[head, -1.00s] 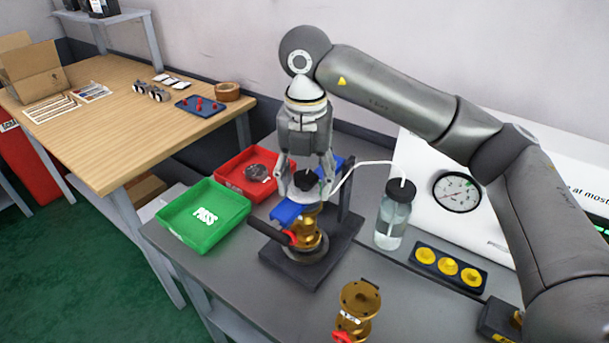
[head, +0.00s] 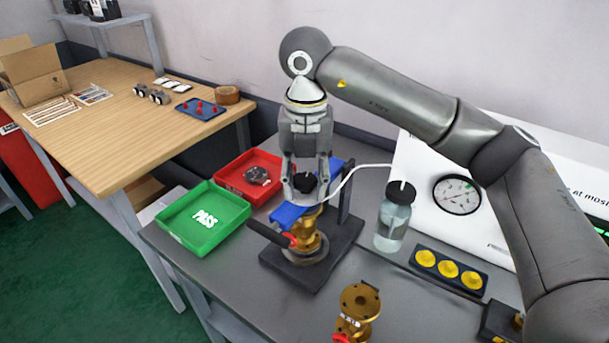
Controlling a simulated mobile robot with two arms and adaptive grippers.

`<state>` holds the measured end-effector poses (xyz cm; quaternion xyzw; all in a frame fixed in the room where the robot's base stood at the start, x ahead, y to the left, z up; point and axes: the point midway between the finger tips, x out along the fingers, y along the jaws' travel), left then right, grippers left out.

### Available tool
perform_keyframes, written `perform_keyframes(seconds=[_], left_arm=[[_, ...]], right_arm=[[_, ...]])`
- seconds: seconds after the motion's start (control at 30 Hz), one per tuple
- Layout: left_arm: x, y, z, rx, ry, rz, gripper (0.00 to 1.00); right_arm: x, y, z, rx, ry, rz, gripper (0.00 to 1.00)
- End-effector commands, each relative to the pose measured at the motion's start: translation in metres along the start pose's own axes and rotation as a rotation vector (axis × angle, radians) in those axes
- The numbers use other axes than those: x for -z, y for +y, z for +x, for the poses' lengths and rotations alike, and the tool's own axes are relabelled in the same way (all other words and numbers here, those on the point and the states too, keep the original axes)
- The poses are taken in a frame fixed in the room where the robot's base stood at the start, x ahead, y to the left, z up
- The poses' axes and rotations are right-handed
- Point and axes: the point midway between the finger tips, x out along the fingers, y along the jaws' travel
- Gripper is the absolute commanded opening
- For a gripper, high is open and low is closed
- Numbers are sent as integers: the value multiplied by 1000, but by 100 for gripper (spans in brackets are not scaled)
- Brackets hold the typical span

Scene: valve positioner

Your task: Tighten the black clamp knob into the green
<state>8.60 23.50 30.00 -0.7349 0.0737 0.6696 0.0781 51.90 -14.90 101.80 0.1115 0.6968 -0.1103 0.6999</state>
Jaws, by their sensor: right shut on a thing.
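The black clamp knob (head: 305,182) sits on top of the fixture, above a blue clamp bar (head: 290,214) and a brass valve (head: 308,232). My right gripper (head: 305,188) points straight down over it, its fingers closed on the knob from both sides. The fixture stands on a dark base plate (head: 318,268) on the grey bench. A dark handle with a red part sticks out to the left of the valve. Any green marking for the knob is too small to tell. My left gripper is not in view.
A green PASS tray (head: 176,240) and a red tray (head: 232,180) holding a dark part stand left of the fixture. A clear bottle (head: 393,222) with a white tube is close on the right. A second brass valve (head: 357,305) stands in front, near a plate with yellow discs (head: 447,267).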

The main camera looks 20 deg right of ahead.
Motion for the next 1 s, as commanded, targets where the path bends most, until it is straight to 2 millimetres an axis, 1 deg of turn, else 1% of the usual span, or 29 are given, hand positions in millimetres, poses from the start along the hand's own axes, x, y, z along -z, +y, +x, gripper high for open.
perform_keyframes(seconds=[0.03, 0.17, 0.8, 1.0], left_arm=[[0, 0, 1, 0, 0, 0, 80], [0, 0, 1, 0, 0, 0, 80], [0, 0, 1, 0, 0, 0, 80], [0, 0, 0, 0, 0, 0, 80]], right_arm=[[1, 0, 4, 5, 7, 18, 0], [2, 0, 5, 6, 8, 149, 0], [3, 0, 7, 14, 8, 928, 0], [3, 0, 7, 15, 7, 1137, 0]])
